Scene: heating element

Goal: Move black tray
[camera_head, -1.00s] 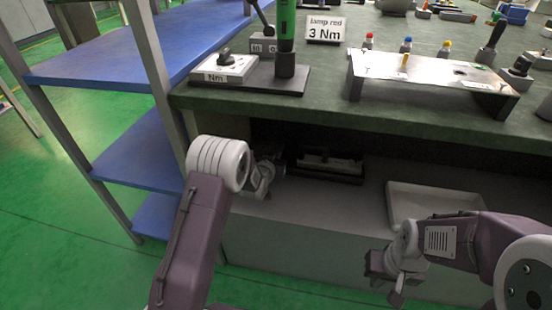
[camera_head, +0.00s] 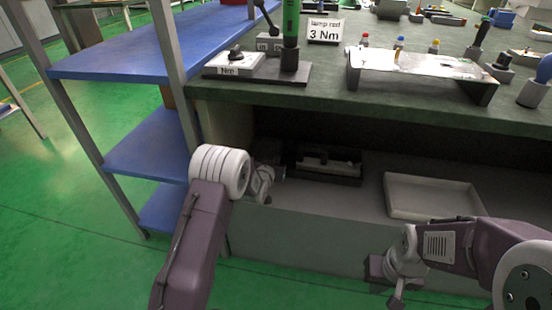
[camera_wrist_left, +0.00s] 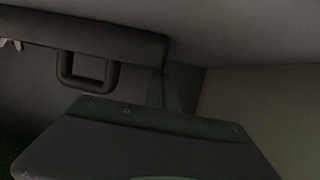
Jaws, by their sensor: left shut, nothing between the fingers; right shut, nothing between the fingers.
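The black tray (camera_head: 322,177) stands on the lower shelf under the bench, with a lighter grey piece in it. My left gripper (camera_head: 276,172) is at the tray's left end; it is shut and empty. Whether it touches the tray is too dark to tell. In the left wrist view, a dark long body with a loop handle (camera_wrist_left: 87,68), probably the tray, shows at upper left, and the fingertips cannot be made out. My right gripper (camera_head: 384,278) is shut and empty, in front of the lower shelf and well right of the black tray.
A shallow white tray (camera_head: 430,196) lies on the lower shelf to the right. The bench top (camera_head: 330,100) overhangs the shelf. A blue shelf rack (camera_head: 150,145) stands at the left, near my left arm. Green floor (camera_head: 60,220) is open at the left.

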